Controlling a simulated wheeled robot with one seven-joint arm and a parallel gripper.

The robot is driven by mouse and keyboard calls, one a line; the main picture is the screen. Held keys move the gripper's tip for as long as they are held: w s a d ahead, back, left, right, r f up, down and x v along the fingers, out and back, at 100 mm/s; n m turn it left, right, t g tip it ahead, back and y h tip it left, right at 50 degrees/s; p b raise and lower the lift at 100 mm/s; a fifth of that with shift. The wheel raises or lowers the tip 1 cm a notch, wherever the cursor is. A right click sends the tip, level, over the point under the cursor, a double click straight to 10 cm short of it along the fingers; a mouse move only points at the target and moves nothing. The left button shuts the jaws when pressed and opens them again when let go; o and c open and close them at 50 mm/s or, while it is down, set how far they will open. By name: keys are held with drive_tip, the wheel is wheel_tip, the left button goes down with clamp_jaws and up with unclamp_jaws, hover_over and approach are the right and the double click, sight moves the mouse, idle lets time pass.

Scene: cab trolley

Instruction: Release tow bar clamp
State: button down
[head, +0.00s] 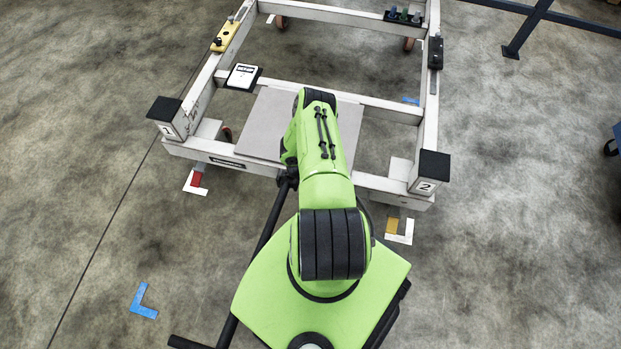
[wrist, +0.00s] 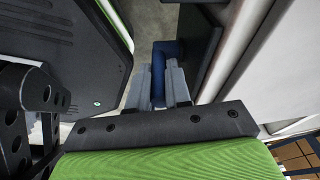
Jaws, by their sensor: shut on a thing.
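In the wrist view my gripper (wrist: 159,72) has its two grey fingers on either side of a blue upright handle (wrist: 160,55). It is shut on this handle, which seems to belong to the tow bar clamp. A dark plate (wrist: 203,50) stands just right of the handle, beside a pale frame beam (wrist: 250,45). In the head view my arm hides the gripper and the clamp. The black tow bar (head: 265,236) runs from the trolley's front edge down to a T-shaped handle (head: 188,342) at the lower left.
The white trolley frame (head: 385,183) has black-capped corner posts, marked 1 (head: 167,117) and 2 (head: 431,172). A grey plate (head: 262,125) and a white-faced box (head: 243,76) lie on it. A blue floor mark (head: 144,302) is at the lower left. Open floor lies on both sides.

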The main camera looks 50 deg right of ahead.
drive_tip(key=shift+a, duration=0.1)
drive_tip(key=shift+w, duration=0.1)
drive_tip(key=c, duration=1.4)
unclamp_jaws()
drive_tip(key=shift+o, duration=0.2)
drive_tip(key=p+v, duration=0.6)
drive_tip(key=v, duration=0.9)
drive_tip(key=shift+w+r, duration=0.2)
drive_tip(key=shift+r, duration=0.15)
drive_tip(key=shift+a, duration=0.1)
